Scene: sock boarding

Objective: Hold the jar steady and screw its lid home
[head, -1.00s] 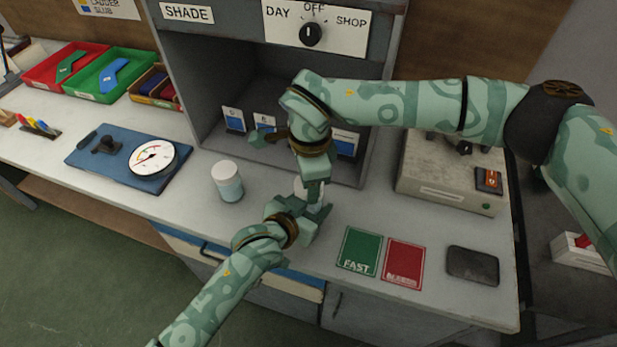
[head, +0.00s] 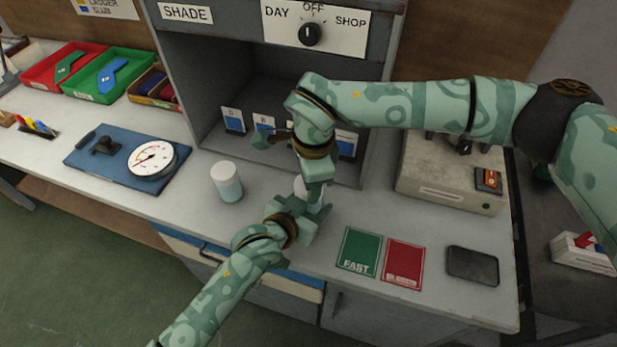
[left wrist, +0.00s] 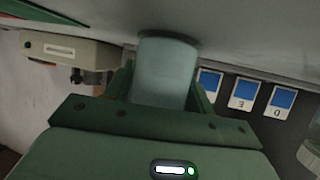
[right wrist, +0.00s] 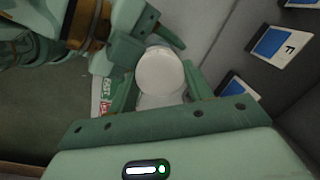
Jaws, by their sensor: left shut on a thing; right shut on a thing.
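The jar is largely hidden by my grippers in the head view. Its pale blue-grey body (left wrist: 165,72) shows upright on the bench between the left fingers in the left wrist view. My left gripper (head: 302,213) is shut around the jar body from the front left. The round white lid (right wrist: 160,70) is on top of the jar in the right wrist view, and a bit of it shows in the head view (head: 301,187). My right gripper (head: 316,190) comes down from above and is shut on the lid. How far the lid is threaded cannot be seen.
A second white-topped jar (head: 227,182) stands to the left. A blue board with a dial (head: 150,158) lies farther left. Green (head: 358,252) and red (head: 403,263) cards and a dark pad (head: 472,265) lie right. The grey booth (head: 190,75) stands close behind.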

